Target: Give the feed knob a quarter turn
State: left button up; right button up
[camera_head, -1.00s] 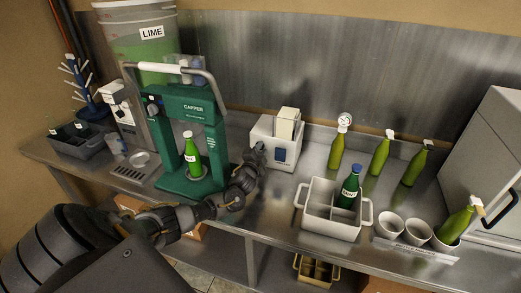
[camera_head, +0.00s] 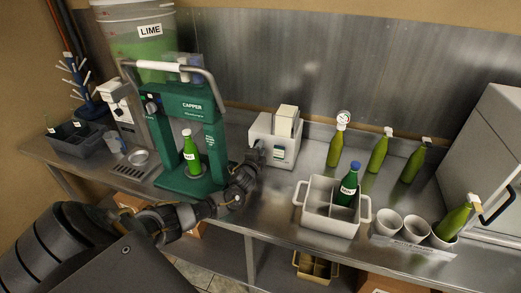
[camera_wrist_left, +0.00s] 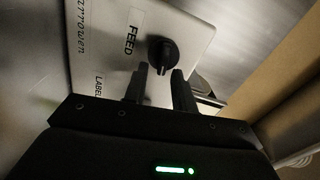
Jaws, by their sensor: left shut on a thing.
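The feed knob (camera_wrist_left: 162,50) is a round black knob with a raised grip bar, on a pale panel marked FEED (camera_wrist_left: 132,32) in the left wrist view. My left gripper (camera_wrist_left: 160,72) is shut on the knob's bar, with one dark finger on each side. In the head view my left gripper (camera_head: 253,157) is at the left side of the white labeler box (camera_head: 268,141). The knob is hidden there. My right gripper is not in view.
The green capper (camera_head: 190,105), with a green bottle (camera_head: 191,155) in it, stands left of my left wrist. A white crate (camera_head: 330,225) holding a blue-capped bottle (camera_head: 349,183) stands to the right. Several bottles and white cups (camera_head: 389,228) are farther right.

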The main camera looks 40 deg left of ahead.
pick_arm(q)
jog(key=shift+a, duration=0.1)
jog(key=o, duration=1)
jog(key=shift+s, duration=0.1)
jog(key=b+v, duration=0.2)
jog(key=v, duration=0.8)
jog(key=shift+s, duration=0.25)
